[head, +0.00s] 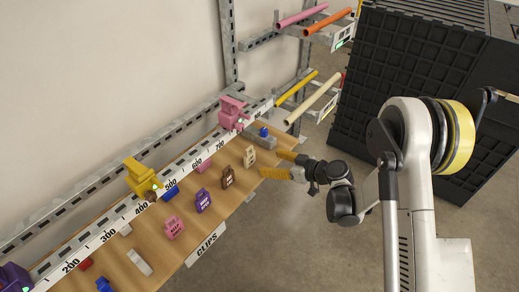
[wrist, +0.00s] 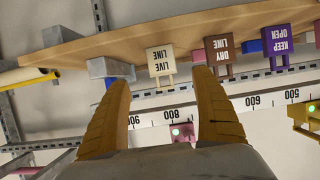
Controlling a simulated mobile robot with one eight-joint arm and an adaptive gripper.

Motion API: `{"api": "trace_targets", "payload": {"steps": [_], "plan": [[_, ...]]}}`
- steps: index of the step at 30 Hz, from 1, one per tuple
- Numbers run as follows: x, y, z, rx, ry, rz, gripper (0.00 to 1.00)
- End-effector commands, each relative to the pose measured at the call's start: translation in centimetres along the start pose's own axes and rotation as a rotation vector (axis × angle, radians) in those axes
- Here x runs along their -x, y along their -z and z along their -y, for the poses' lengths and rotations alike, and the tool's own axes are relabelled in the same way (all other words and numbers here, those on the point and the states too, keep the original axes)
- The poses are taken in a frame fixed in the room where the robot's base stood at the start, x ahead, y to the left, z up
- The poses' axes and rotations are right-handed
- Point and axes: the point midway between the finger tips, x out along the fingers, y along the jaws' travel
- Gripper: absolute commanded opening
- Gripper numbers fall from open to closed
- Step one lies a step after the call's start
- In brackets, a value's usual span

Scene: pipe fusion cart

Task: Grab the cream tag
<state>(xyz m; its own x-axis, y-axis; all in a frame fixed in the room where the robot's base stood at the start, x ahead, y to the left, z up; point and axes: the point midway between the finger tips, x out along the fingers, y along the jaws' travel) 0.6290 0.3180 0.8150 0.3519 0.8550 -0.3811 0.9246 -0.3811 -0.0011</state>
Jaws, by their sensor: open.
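The cream tag (head: 249,156), a small upright block, stands near the front right end of the wooden shelf. In the wrist view the cream tag (wrist: 161,62) shows upside down, with the words "LIVE LINE" on it. My gripper (head: 276,164) is open and empty, just right of the tag, with its two yellow-brown fingers pointing toward it. In the wrist view the gripper fingers (wrist: 166,92) appear on either side below the tag, which lies in line with the gap between them. The fingers do not appear to touch it.
The brown "DRY LINE" tag (wrist: 219,55) stands close beside the cream one; the purple "KEEP OPEN" tag (wrist: 276,50) is further along. A grey block with a blue piece (head: 262,138) sits behind. A numbered rail (head: 110,220) backs the shelf (head: 110,268). Open floor lies in front.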

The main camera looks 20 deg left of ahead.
Motion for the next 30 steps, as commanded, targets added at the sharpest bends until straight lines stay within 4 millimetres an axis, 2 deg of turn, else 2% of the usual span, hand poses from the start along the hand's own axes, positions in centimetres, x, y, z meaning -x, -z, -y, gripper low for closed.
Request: {"api": "trace_targets", "payload": {"steps": [7, 14, 21, 24, 29, 30], "plan": [[-4.0, -0.2, 0.0, 0.001, 0.002, 0.001, 0.76], [-6.1, 0.0, 0.0, 0.0, 0.001, 0.001, 0.76], [-9.8, 0.1, 0.0, 0.0, 0.001, 0.002, 0.76], [-10.4, 0.3, -0.1, -0.001, -0.002, 0.002, 0.76], [-10.3, 0.5, -0.1, -0.001, -0.002, 0.002, 0.76], [-10.3, 0.5, -0.1, -0.001, -0.002, 0.002, 0.68]]}}
